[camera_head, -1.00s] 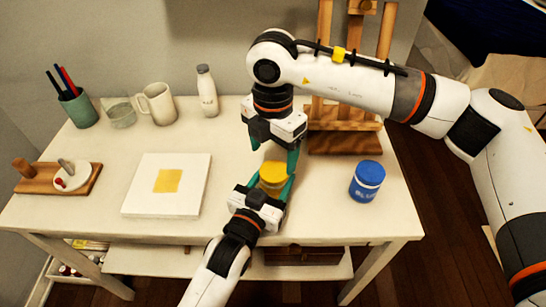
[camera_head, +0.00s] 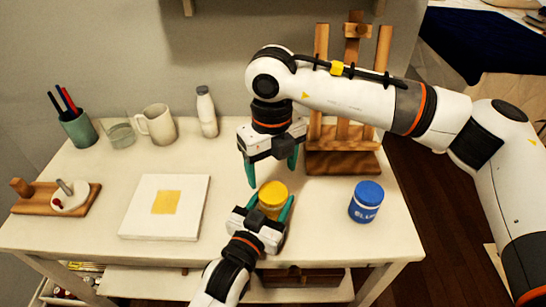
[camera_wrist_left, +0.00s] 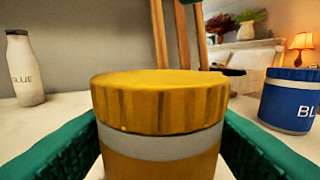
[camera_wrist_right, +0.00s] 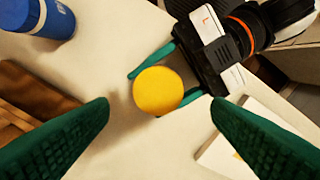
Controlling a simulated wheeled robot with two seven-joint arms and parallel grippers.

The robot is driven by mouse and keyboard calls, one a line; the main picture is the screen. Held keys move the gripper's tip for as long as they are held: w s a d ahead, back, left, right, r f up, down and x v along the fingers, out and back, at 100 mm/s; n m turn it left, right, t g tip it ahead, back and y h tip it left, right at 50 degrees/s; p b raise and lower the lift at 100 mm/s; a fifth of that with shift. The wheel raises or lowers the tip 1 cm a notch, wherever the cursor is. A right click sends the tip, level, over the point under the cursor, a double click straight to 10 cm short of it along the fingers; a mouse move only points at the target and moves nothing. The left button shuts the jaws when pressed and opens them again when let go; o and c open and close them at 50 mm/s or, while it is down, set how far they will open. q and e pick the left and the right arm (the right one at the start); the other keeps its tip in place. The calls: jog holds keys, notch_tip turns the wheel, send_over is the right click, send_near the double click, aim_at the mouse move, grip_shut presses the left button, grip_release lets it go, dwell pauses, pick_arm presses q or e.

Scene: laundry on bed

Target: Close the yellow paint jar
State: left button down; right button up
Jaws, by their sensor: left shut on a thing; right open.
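The yellow paint jar (camera_head: 272,198) stands upright near the front middle of the table. Its ribbed yellow lid (camera_wrist_left: 160,100) sits on top, above a pale band and the yellow body; the top also shows in the right wrist view (camera_wrist_right: 158,90). My left gripper (camera_head: 276,210) is shut around the jar's body, with one green finger on each side. My right gripper (camera_head: 271,172) is open and empty. It hangs fingers down above and just behind the jar, apart from the lid. In the right wrist view its two fingers (camera_wrist_right: 160,108) are spread wide.
A blue paint jar (camera_head: 366,202) stands at the right, with a wooden easel (camera_head: 343,150) behind. A white canvas (camera_head: 140,208) with a yellow square lies at left. A glue bottle (camera_head: 206,112), mug (camera_head: 158,125), glass and pen cup line the back.

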aim_at(273, 192)
jog(key=n, duration=0.6)
jog(key=shift+r+n, duration=0.3)
jog(key=n, duration=0.4)
jog(key=shift+r, duration=0.2)
jog(key=n, duration=0.6)
jog(key=shift+w+d+r, duration=0.1)
jog(key=shift+r, duration=0.15)
jog(key=n, duration=0.4)
jog(key=shift+r, duration=0.15)
jog(key=shift+f, duration=4)
jog(key=shift+c, duration=0.2)
jog(key=c, duration=1)
jog(key=shift+o, duration=0.2)
